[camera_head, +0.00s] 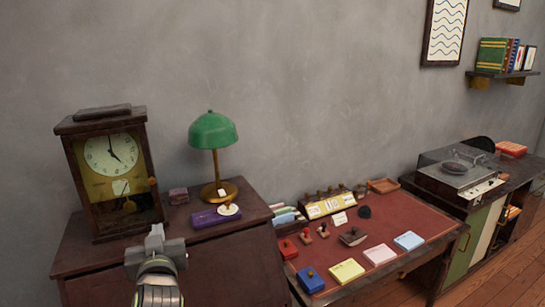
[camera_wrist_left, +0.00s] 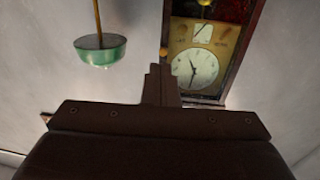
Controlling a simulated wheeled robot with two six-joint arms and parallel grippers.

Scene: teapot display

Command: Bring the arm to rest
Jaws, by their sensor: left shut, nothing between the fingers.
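My left gripper (camera_head: 156,237) comes up from the bottom left of the head view, in front of the dark wooden cabinet and just right of the clock's base. Its fingers are shut together with nothing between them. In the left wrist view the closed fingers (camera_wrist_left: 161,84) show at the middle, and that picture is upside down. The clock (camera_head: 111,167) stands upright on the cabinet, and its dial also shows in the left wrist view (camera_wrist_left: 194,70). I see no contact between gripper and clock. My right gripper is in neither view.
A green lamp (camera_head: 212,131) and a purple box (camera_head: 208,219) stand on the cabinet (camera_head: 225,262) right of my gripper. A red-topped desk (camera_head: 392,228) holds several small boxes and stamps. A record player (camera_head: 455,170) is farther right. A grey wall stands behind.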

